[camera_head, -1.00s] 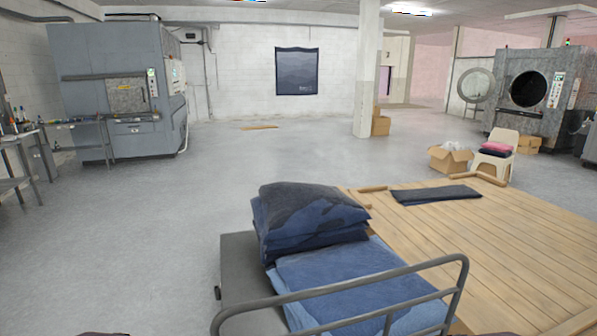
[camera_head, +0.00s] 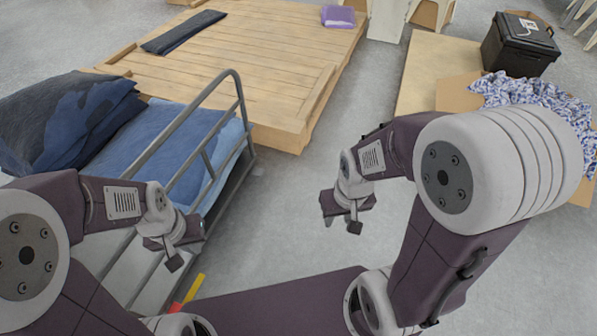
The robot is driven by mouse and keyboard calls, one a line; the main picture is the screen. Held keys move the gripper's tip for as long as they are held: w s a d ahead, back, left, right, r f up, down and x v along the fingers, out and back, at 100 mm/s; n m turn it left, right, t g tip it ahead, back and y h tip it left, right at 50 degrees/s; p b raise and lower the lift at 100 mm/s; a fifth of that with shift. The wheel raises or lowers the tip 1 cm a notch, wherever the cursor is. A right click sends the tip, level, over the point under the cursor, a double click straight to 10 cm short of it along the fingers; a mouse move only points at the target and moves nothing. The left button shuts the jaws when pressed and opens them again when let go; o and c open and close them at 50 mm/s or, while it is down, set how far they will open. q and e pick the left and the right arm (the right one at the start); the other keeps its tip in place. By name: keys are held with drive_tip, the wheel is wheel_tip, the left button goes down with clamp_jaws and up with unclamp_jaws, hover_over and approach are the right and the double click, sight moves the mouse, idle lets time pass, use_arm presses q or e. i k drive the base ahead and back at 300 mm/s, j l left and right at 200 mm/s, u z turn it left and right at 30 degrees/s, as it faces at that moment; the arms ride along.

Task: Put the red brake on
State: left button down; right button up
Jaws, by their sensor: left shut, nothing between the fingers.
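A small red piece (camera_head: 176,307), which may be the brake, shows low on the trolley, at the lower end of a yellow piece (camera_head: 193,288). My arm hides part of this area. The grey trolley (camera_head: 222,180) has a tubular handle and carries folded blue denim (camera_head: 160,145). My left gripper (camera_head: 174,257) is shut and empty, above the trolley's near end and above and left of the yellow piece. My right gripper (camera_head: 343,222) hangs over bare floor right of the trolley, touching nothing; its jaw state is unclear.
A wooden platform (camera_head: 250,60) lies beyond the trolley, with folded dark denim (camera_head: 183,32) and a purple stack (camera_head: 338,16) on it. A black bin (camera_head: 518,45) and a box with patterned cloth (camera_head: 520,92) stand at right. Floor between is clear.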

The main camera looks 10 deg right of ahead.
sight(257, 172)
drive_tip(key=i+l, duration=0.35)
drive_tip(key=i+l+u, duration=0.1)
drive_tip(key=i+l, duration=0.25)
drive_tip(key=l, duration=0.15)
drive_tip(key=i+l, duration=0.3)
drive_tip(key=l, duration=0.15)
drive_tip(key=i+l+u, duration=0.1)
drive_tip(key=i+l, duration=0.55)
drive_tip(key=l, duration=0.25)
